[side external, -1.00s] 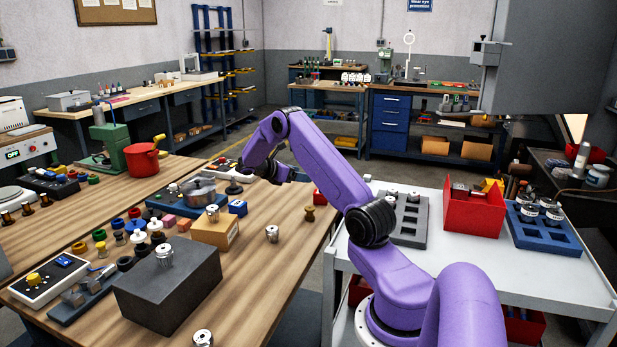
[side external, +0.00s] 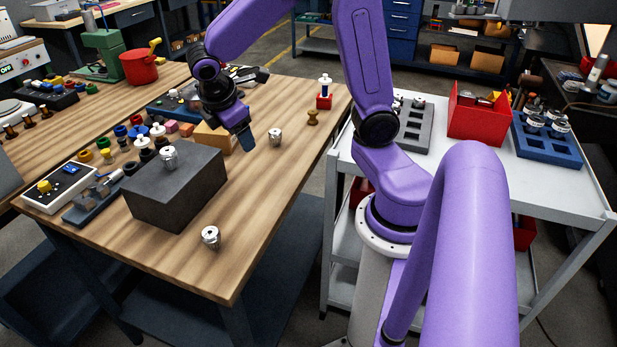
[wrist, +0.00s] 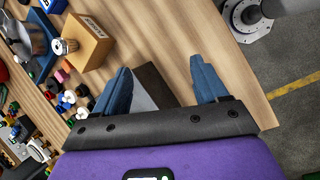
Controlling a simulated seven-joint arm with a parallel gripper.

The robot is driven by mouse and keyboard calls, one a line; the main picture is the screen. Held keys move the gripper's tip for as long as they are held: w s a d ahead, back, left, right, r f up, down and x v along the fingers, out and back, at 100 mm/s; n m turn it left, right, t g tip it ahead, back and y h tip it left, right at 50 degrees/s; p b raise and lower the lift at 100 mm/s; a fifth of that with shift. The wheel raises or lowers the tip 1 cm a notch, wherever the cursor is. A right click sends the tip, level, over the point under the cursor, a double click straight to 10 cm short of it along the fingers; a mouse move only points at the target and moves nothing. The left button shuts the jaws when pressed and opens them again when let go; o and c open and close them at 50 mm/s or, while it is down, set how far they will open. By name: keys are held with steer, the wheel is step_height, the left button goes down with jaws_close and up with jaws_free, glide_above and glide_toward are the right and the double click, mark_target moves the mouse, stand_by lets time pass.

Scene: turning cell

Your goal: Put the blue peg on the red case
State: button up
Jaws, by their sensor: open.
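A small red case (side external: 324,102) stands on the wooden table near its far right edge. A slim peg (side external: 325,82) with a white top and a blue part stands upright on it, small in the picture. My gripper (side external: 246,138) is well to the left and nearer, low over the table between the dark block and a metal cylinder. In the wrist view my gripper (wrist: 162,85) shows its two blue fingers spread wide, with nothing held between them. The case and peg do not show clearly in the wrist view.
A dark grey block (side external: 190,197) carries a metal cylinder (side external: 169,158). Other metal cylinders stand at the right (side external: 275,137) and front (side external: 211,237). A brass piece (side external: 313,117) stands near the case. A cardboard box (wrist: 88,42) and coloured knobs crowd the left. The front right tabletop is clear.

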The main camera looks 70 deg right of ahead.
steer(key=s+a+y, duration=0.2)
steer(key=s+a, duration=0.2)
steer(key=s, duration=0.6)
steer(key=s+a+y, duration=0.3)
steer(key=s+a, duration=0.2)
steer(key=s, duration=0.5)
steer(key=shift+a+f+g, duration=0.15)
steer(key=shift+a+g, duration=0.1)
steer(key=shift+g, duration=0.05)
